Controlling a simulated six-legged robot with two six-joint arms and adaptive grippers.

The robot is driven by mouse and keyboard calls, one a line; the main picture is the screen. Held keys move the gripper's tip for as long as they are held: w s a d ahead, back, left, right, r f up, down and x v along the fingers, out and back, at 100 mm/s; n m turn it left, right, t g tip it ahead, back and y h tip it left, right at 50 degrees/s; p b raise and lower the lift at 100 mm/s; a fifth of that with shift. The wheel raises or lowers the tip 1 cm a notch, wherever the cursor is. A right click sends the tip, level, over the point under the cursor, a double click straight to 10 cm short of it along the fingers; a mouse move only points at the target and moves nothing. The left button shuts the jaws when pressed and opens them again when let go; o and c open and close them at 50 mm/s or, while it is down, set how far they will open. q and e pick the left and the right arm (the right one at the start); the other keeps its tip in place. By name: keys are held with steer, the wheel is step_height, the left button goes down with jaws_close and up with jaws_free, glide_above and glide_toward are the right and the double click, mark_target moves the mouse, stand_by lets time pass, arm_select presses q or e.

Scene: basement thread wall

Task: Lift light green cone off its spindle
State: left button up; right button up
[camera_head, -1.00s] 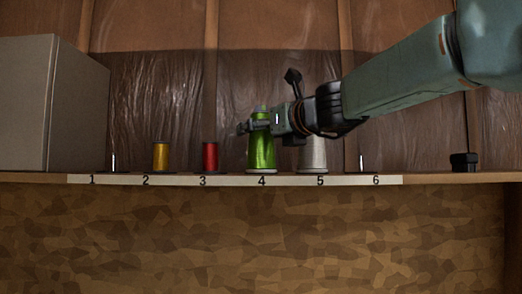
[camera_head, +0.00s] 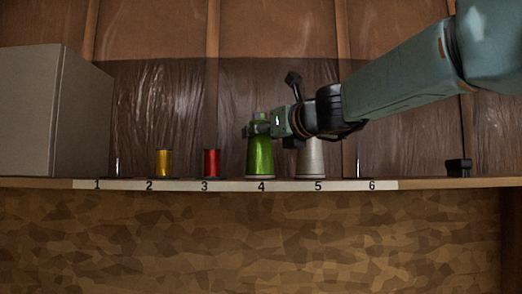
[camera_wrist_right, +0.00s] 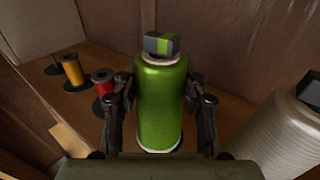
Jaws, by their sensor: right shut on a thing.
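The light green cone (camera_head: 259,157) stands upright at the number 4 place on the shelf, its base at shelf level in the head view. It also fills the middle of the right wrist view (camera_wrist_right: 161,105). Its spindle is hidden inside it. My right gripper (camera_head: 262,129) comes in from the right and is shut on the cone's upper part. In the right wrist view its two fingers (camera_wrist_right: 160,108) lie along the cone's left and right sides. A grey and green block-shaped top (camera_wrist_right: 160,44) shows on the cone there. My left gripper is not in view.
A white cone (camera_head: 311,158) stands close on the right at place 5, partly behind my wrist. A red spool (camera_head: 212,163) and a yellow spool (camera_head: 164,163) stand left. Bare spindles show at 1 (camera_head: 117,167) and 6 (camera_head: 358,168). A grey box (camera_head: 50,112) fills the far left.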

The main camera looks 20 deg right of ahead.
steer(key=shift+w+r+p, duration=0.15)
steer(key=shift+w+p, duration=0.05)
steer(key=shift+p, duration=0.1)
step_height(320, 180, up, 8)
steer(key=p, duration=0.5)
steer(key=shift+s+r, duration=0.15)
steer(key=shift+r, duration=0.35)
steer(key=shift+w+d+r, duration=0.1)
steer(key=shift+w+r, duration=0.05)
steer(key=shift+w, duration=0.3)
steer(key=shift+s+r, duration=0.3)
steer(key=shift+s, duration=0.05)
steer(key=shift+s+r, duration=0.1)
steer(key=shift+r, duration=0.3)
steer(key=shift+w+r, duration=0.2)
steer(key=shift+r, duration=0.45)
steer(key=shift+w+r, duration=0.2)
steer(key=shift+r, duration=0.45)
steer(key=shift+s+r, duration=0.2)
steer(key=shift+s, duration=0.2)
steer(key=shift+w+f, duration=0.1)
steer(key=shift+w, duration=0.05)
